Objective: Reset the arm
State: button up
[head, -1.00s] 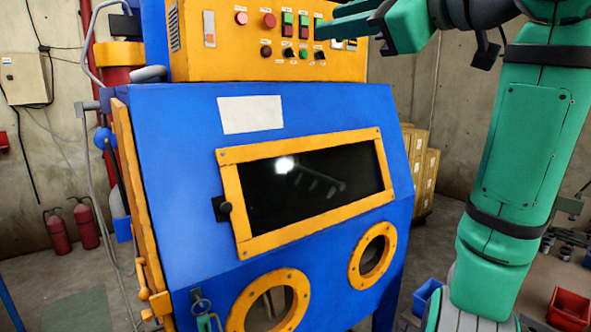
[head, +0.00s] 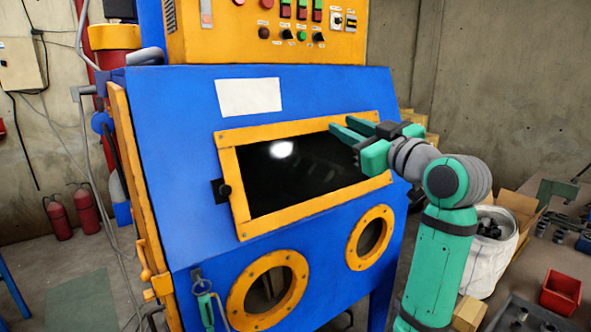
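My gripper (head: 341,128) is in the head view, right of centre. It is in front of the upper right part of the window frame of the blue blasting cabinet (head: 165,165). Its two green fingers point left and are spread apart, with nothing between them. My green arm comes up from the lower right and bends at a grey joint. I cannot tell how far the fingers are from the cabinet's front.
The orange control panel (head: 240,48) with buttons and knobs tops the cabinet. The dark window (head: 290,175) and two round ports sit below. A white bucket (head: 494,262), cardboard box (head: 518,207) and red bin (head: 561,292) stand at the right. Fire extinguishers (head: 58,217) stand at the left.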

jog(key=w+f+m+t+h, duration=0.1)
jog(key=w+f+m+h, duration=0.2)
jog(key=f, duration=1.4)
jog(key=s+a+f+m+h, duration=0.1)
jog(key=s+f+m, duration=0.15)
jog(key=f, duration=0.85)
jog(key=s+a+f+m+h, duration=0.15)
jog(key=s+f, duration=0.25)
jog(key=f, duration=0.7)
jog(key=s+a+f+m+h, duration=0.1)
jog(key=s+f+m+h, duration=0.2)
jog(key=f, duration=0.9)
jog(key=s+a+f+m+g+h, duration=0.1)
jog(key=s+a+f, duration=0.1)
jog(key=s+f, duration=0.7)
jog(key=s+a+f+g, duration=0.15)
jog(key=s+f, duration=0.25)
jog(key=s, duration=0.9)
jog(key=s+a+r+n, duration=0.1)
jog(key=s+a, duration=0.1)
jog(key=s, duration=1)
jog(key=s+a+r+n, duration=0.1)
jog(key=s+a+r, duration=0.1)
jog(key=s, duration=1)
jog(key=shift+s+a+y, duration=0.1)
jog(key=shift+y, duration=0.15)
